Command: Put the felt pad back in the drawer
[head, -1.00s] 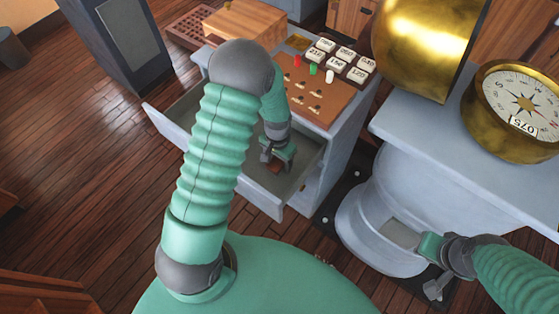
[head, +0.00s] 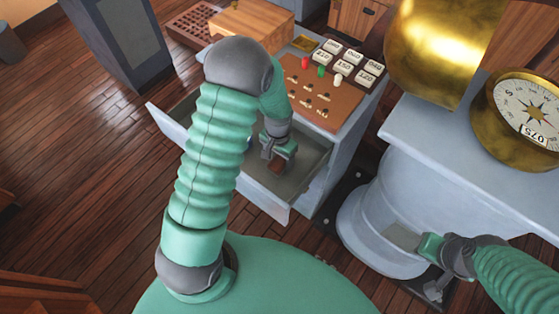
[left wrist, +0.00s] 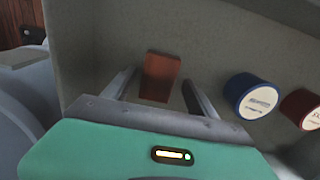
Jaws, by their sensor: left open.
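The drawer (head: 263,201) of the grey cabinet is pulled open. A small reddish-brown piece (left wrist: 160,77), which looks like the felt pad, lies on the drawer floor in the left wrist view; a bit of it shows in the head view (head: 277,168). My left gripper (head: 278,158) reaches down inside the drawer. Its jaws are open, with one finger on each side of the pad, and I see gaps between them. My right gripper (head: 437,268) is at the lower right, beside the grey pedestal; its fingers are too unclear to judge.
A blue round container (left wrist: 250,95) and a red one (left wrist: 302,108) are in the drawer, right of my left gripper. A board with pegs (head: 322,92) and a wooden box (head: 250,24) sit on the cabinet. A brass compass (head: 522,110) stands at right.

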